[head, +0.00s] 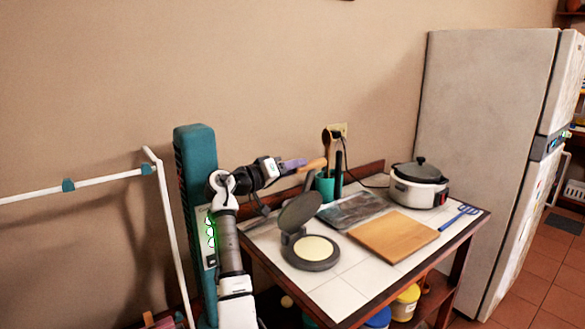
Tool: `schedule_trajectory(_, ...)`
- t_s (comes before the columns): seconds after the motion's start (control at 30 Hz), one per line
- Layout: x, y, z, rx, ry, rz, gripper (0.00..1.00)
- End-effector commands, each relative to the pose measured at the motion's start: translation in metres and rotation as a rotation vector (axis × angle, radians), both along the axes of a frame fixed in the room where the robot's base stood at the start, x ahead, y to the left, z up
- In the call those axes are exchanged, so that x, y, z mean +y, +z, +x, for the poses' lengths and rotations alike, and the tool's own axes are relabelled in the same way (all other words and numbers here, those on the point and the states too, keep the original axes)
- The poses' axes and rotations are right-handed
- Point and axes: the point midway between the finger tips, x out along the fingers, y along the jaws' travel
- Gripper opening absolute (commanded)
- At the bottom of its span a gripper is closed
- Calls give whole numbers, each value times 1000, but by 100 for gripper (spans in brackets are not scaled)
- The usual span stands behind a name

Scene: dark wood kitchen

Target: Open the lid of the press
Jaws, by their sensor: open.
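The press is a round dark grey appliance on the tiled table top. Its base (310,254) holds a pale cream round plate. Its lid (301,211) stands raised and tilted back from the base, at the hinge on the left side. My gripper (291,165) is above and behind the lid, at the end of my arm, which reaches in from the left. I see no contact between my gripper and the lid. My gripper is open, and I see nothing held in it. Its fingertips are small and hard to make out.
A wooden board (392,236) lies right of the press, with a dark slab (352,209) behind it. A teal utensil cup (325,187) stands at the back. A white cooker (418,186) and a blue spatula (458,217) are at the right. A fridge (485,140) stands beyond.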

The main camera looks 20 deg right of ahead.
Motion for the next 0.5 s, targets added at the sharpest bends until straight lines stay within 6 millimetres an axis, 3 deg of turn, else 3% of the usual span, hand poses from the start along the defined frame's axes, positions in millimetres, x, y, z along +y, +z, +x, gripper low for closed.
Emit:
schedule_trajectory(0.37,0,2,-1,-2,-1,-2,45)
schedule_trajectory(0.5,11,0,-4,-4,1,-2,45)
